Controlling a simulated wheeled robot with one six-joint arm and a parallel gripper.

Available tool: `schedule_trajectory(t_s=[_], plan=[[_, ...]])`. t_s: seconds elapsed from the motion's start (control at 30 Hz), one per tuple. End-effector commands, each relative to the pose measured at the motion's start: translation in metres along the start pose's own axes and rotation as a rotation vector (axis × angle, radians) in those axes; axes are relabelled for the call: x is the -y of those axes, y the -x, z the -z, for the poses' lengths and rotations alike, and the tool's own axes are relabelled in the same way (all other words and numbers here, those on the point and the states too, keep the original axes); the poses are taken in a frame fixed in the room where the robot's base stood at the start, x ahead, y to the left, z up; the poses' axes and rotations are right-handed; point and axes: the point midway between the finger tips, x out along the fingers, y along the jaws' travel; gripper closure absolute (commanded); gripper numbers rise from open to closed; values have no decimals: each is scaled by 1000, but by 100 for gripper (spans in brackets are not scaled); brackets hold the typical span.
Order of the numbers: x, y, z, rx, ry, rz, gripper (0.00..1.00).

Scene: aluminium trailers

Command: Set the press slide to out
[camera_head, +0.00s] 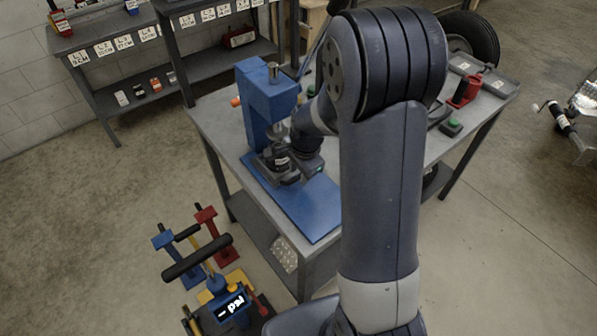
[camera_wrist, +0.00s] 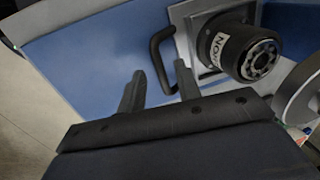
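The blue press (camera_head: 262,100) stands on the grey workbench with a flat blue base plate (camera_head: 305,205). In the wrist view the slide is a grey plate (camera_wrist: 183,18) on the blue base (camera_wrist: 105,50), with a black U-shaped handle (camera_wrist: 157,62) on its left side. A dark round hub with a bearing face and a white label (camera_wrist: 212,47) sits on the slide. My gripper (camera_wrist: 160,72) is open and empty. The handle's bar shows between its two fingertips; whether it is between them in depth I cannot tell. In the head view my arm partly hides the slide.
A round metal part (camera_wrist: 300,92) is close at the right of the wrist view. The workbench (camera_head: 222,125) also carries a red tool (camera_head: 465,92) and a green button box (camera_head: 451,127) to the right. A shelf with labels (camera_head: 120,45) stands behind left. Coloured stands occupy the lower left.

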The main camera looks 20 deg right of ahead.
Motion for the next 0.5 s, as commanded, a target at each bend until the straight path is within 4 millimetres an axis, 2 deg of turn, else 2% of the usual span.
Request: schedule_trajectory(t_s=[0.17, 0.43, 0.5], plan=[[0, -9, 0, 0, 0, 0, 68], [0, -10, 0, 0, 0, 0, 68], [0, -10, 0, 0, 0, 0, 73]])
